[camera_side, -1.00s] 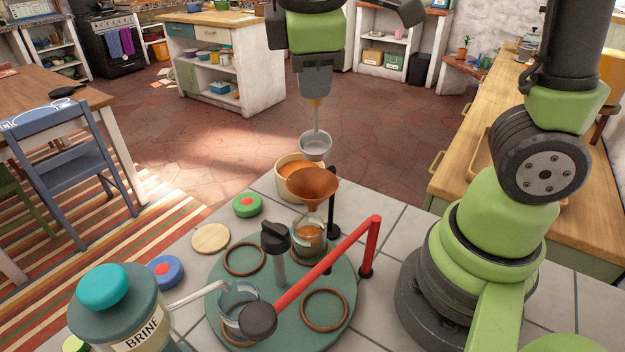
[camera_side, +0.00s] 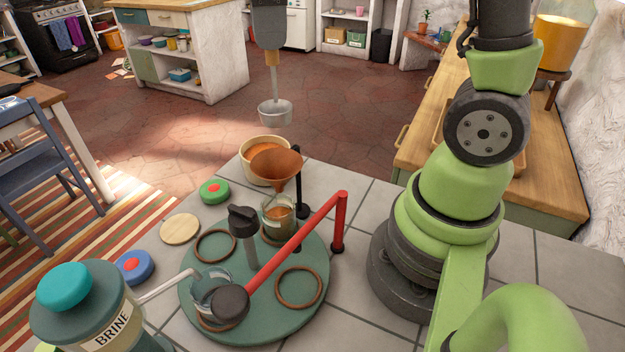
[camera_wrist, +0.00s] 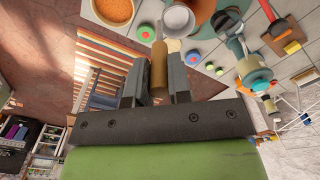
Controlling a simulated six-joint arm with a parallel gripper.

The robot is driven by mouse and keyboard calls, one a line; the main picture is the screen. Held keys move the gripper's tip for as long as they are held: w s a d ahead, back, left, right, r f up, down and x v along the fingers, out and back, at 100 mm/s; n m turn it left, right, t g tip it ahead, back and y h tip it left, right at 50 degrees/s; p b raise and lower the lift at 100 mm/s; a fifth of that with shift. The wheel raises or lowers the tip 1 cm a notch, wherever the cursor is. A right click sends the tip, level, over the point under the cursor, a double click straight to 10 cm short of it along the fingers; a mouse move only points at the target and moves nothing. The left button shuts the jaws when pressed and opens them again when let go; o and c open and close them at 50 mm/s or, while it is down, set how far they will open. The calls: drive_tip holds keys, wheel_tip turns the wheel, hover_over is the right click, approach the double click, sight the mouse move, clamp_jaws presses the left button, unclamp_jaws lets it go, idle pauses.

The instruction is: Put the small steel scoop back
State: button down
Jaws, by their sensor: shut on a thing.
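My gripper (camera_side: 270,52) is shut on the handle of the small steel scoop (camera_side: 275,114), at the top of the side view. The scoop hangs with its bowl down, in the air above and behind the cream crock (camera_side: 244,165) of orange powder. In the wrist view, the scoop's tan handle (camera_wrist: 158,68) is between the two fingers of my gripper (camera_wrist: 160,75), and its pale bowl shows beyond. No resting place for the scoop is clear to me.
A copper funnel (camera_side: 277,163) sits over a glass jar (camera_side: 278,222) with orange contents on a green turntable (camera_side: 262,325). A red bar (camera_side: 300,238) crosses the turntable. A brine dispenser (camera_side: 95,312) stands front left. Coloured lids lie on the tiles, left of the turntable.

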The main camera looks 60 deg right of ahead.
wheel_tip(320, 180, up, 2)
drive_tip(key=shift+d+r, duration=0.1)
drive_tip(key=shift+r, duration=0.15)
drive_tip(key=s+d+m, duration=0.4)
drive_tip(key=d+m, duration=0.2)
drive_tip(key=d, duration=0.5)
wheel_tip(320, 180, down, 22)
drive_tip(key=shift+f, duration=0.35)
drive_tip(key=c, duration=1.1)
unclamp_jaws()
drive_tip(key=shift+o, duration=0.2)
